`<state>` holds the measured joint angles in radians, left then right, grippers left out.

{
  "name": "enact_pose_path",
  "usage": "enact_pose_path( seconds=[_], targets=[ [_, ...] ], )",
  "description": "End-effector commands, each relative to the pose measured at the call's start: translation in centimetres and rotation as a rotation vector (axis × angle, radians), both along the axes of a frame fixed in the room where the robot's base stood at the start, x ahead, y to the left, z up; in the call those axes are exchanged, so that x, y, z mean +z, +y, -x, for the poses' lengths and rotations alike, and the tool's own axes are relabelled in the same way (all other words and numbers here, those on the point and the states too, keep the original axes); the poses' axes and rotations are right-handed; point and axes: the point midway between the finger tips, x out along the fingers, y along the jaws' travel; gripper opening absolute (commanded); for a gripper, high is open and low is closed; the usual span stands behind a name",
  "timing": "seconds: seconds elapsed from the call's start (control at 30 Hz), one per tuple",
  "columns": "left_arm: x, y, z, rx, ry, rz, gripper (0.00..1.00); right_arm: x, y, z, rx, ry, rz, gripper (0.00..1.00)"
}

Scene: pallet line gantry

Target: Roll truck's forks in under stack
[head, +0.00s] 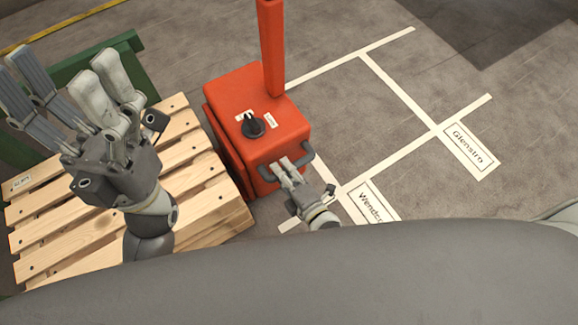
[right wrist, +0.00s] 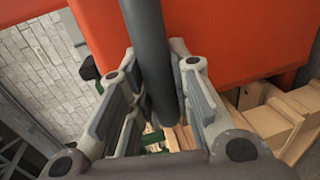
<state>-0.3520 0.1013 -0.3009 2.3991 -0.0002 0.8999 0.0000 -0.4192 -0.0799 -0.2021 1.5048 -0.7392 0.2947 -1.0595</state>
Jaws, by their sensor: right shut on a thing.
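The orange truck (head: 225,112) stands at the centre of the head view, with a dark knob (head: 253,126) on top and an orange mast (head: 271,45). A dark grab bar (head: 305,152) runs across its near face. My right gripper (head: 283,164) is shut on this bar; in the right wrist view its fingers flank the bar (right wrist: 147,55). The stack of wooden pallets (head: 205,205) is directly left of the truck, partly behind my left gripper (head: 68,72). That gripper is open and empty above the stack. The forks are hidden, so I cannot tell how they sit relative to the stack.
A green frame (head: 75,72) stands behind the stack. White lines (head: 400,152) mark floor bays right of the truck, with a "Glenstro" label (head: 468,145) and a partly covered second label (head: 372,205). The marked floor there is clear. A yellow line (head: 60,27) crosses the far left.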

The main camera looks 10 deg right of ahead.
Motion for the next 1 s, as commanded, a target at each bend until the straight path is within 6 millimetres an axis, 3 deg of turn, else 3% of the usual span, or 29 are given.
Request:
enact_pose_path(
  seconds=[0.27, 0.3, 0.47, 0.77, 1.0],
  targets=[
    [0.1, 0.0, 0.0, 0.000, -0.003, 0.001, 0.68, 0.4, 0.5, -0.2, 0.005, -0.008, -0.007, 0.00],
    [0.1, 0.0, 0.0, 0.000, -0.003, 0.000, 0.68, 0.4, 0.5, -0.2, 0.005, -0.008, -0.007, 0.24],
    [0.1, 0.0, 0.0, 0.001, -0.004, 0.001, 0.68, 0.3, 0.4, -0.2, 0.004, -0.005, -0.005, 0.42],
    [0.3, 0.2, 0.1, 0.005, -0.009, 0.005, 0.68, 0.1, 0.2, 0.1, 0.002, -0.001, -0.003, 0.42],
    [0.2, 0.1, 0.0, 0.002, -0.005, 0.003, 0.68, 0.5, -0.9, 2.6, 0.002, 0.002, -0.001, 0.42]
  ],
)
